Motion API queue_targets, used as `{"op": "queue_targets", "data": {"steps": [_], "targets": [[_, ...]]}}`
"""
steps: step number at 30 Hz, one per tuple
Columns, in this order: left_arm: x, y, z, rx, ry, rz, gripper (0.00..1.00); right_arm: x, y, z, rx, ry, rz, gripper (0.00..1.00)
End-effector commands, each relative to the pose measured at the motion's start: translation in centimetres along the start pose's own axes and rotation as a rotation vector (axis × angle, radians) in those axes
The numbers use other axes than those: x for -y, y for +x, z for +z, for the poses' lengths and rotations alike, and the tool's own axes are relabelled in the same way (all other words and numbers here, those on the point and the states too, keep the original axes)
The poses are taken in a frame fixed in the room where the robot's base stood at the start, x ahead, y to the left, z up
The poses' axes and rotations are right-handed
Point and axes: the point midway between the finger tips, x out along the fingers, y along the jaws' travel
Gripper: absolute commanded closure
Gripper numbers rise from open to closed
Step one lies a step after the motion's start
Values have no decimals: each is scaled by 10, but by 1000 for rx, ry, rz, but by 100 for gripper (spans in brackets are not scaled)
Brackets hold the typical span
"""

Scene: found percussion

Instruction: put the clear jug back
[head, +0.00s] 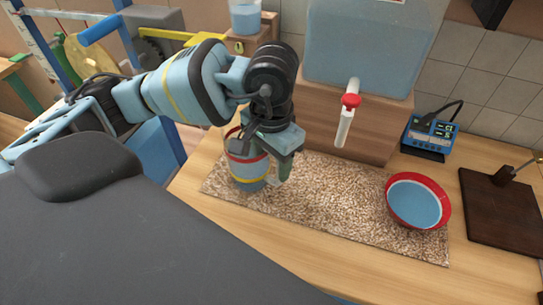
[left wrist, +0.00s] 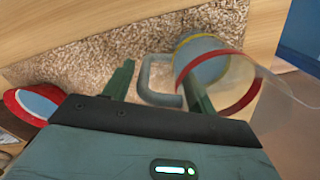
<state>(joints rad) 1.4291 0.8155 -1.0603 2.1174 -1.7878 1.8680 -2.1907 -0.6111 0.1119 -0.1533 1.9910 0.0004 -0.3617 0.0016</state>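The clear jug (head: 243,166) has a red band, a yellow band and a grey handle, and looks bluish inside its lower part. It appears upright on the speckled mat (head: 318,205), near its left end. My left gripper (head: 285,165) is down at the jug's right side and hides part of it. In the left wrist view, the two green fingers (left wrist: 160,88) stand apart with the handle (left wrist: 148,78) between them. A gap shows beside the handle, so the gripper looks open. The jug (left wrist: 215,66) shows there too. My right gripper is not in view.
A large water tank (head: 372,45) with a red-handled tap (head: 350,101) stands on a wooden block behind the mat. A red bowl of blue liquid (head: 415,203) is at the mat's right end. A blue device (head: 430,134) and dark board (head: 495,210) lie further right.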

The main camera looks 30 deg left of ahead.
Motion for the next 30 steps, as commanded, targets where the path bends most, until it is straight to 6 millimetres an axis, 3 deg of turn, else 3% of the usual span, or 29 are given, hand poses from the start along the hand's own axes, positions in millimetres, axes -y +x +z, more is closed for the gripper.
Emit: {"op": "queue_targets", "data": {"steps": [2, 14, 24, 30], "targets": [[0, -1, 0, -1, 0, 0, 33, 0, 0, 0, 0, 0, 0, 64], [0, -9, -1, -5, 0, 0, 33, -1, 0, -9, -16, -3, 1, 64], [0, -60, -1, -3, 0, 1, 33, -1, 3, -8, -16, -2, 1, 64], [0, -77, -1, -1, 1, 1, 33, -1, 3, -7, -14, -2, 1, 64]]}}
